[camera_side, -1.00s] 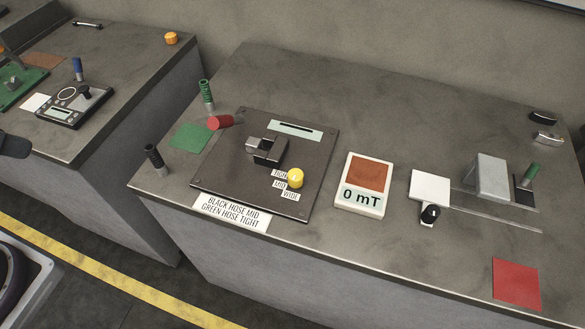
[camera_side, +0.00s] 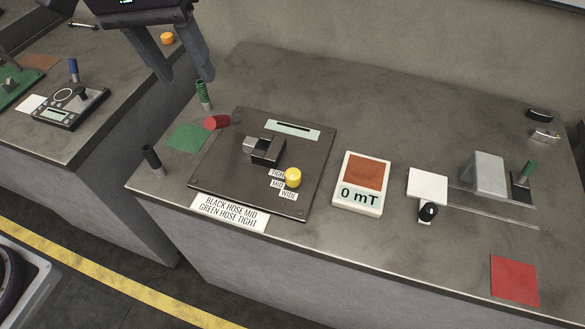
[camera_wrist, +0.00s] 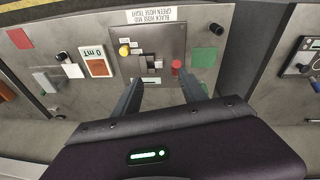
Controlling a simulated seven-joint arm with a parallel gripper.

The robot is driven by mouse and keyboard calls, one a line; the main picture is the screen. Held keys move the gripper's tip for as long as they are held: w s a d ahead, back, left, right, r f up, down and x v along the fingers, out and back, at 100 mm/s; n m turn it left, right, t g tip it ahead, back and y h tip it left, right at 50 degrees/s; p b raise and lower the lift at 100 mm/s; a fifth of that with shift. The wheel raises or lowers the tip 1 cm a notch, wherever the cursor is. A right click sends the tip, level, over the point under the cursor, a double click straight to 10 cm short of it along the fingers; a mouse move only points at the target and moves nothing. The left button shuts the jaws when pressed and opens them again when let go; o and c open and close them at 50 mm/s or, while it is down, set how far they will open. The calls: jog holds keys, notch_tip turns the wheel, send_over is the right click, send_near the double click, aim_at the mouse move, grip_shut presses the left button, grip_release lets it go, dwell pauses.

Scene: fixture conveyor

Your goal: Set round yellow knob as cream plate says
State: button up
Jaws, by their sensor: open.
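The round yellow knob (camera_side: 293,177) stands on the dark fixture plate (camera_side: 225,183), beside small white labels reading TIGHT, MID and WIDE (camera_side: 277,184). It also shows in the wrist view (camera_wrist: 124,50). The cream plate (camera_side: 230,212) at the fixture's front edge reads BLACK HOSE MID, GREEN HOSE TIGHT. A green hose piece (camera_side: 204,95) stands behind the fixture, and a black one (camera_side: 152,160) stands at the bench's left edge. My gripper (camera_side: 188,78) is open and empty, above the bench's back left, apart from the knob.
A red cylinder (camera_side: 217,122) lies at the plate's left edge near a green square (camera_side: 188,137). A gap separates the left bench.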

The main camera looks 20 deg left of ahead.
jog(key=w+d+f+g, duration=0.1)
jog(key=w+d+f, duration=0.2)
jog(key=d+f, duration=0.3)
jog(key=n+g+y, duration=0.1)
send_over(293, 174)
notch_tip(293, 174, down, 10)
jog(key=shift+a, duration=0.15)
jog(key=f, duration=0.7)
jog(key=shift+d+f, duration=0.2)
jog(key=shift+f, duration=0.2)
grip_shut()
